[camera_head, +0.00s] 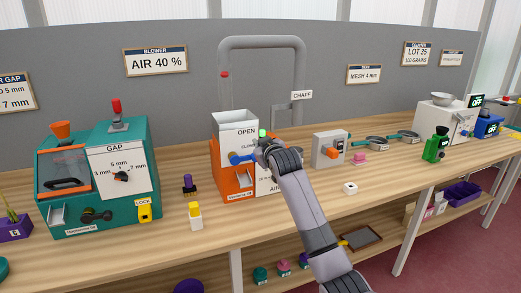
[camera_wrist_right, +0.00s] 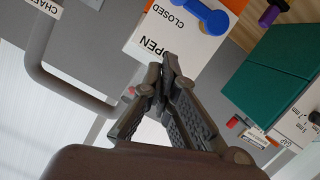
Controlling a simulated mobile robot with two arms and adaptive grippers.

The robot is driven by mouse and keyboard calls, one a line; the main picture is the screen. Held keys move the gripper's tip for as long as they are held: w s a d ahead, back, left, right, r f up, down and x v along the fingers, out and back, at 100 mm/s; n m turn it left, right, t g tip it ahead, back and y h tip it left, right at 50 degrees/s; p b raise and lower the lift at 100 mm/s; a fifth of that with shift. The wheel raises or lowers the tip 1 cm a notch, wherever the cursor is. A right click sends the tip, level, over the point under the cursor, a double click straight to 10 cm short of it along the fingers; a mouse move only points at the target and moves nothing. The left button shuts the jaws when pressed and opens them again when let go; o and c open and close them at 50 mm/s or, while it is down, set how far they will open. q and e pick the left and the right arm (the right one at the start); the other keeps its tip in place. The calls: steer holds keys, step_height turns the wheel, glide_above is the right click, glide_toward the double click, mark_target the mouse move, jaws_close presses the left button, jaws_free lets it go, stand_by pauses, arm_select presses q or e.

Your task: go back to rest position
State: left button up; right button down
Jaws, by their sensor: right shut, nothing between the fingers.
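My right arm reaches in from the lower right in the camera_head view. Its gripper (camera_head: 264,144) is in front of the orange and white machine (camera_head: 232,181) and covers part of its front. In the right wrist view the fingers (camera_wrist_right: 167,64) are closed together with nothing between them. The machine's blue lever (camera_wrist_right: 206,16) lies beyond the fingertips, apart from them in the picture; it also shows just left of the gripper in the head view (camera_head: 242,158). The panel reads OPEN and CLOSED. My left gripper is not in view.
A teal machine (camera_head: 70,207) stands at the left of the wooden bench (camera_head: 310,216). A grey box with an orange knob (camera_head: 326,150) is to the right of my gripper. A grey pipe (camera_head: 262,42) rises behind.

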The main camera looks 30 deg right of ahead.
steer(key=shift+s, duration=0.3)
stand_by(0.4)
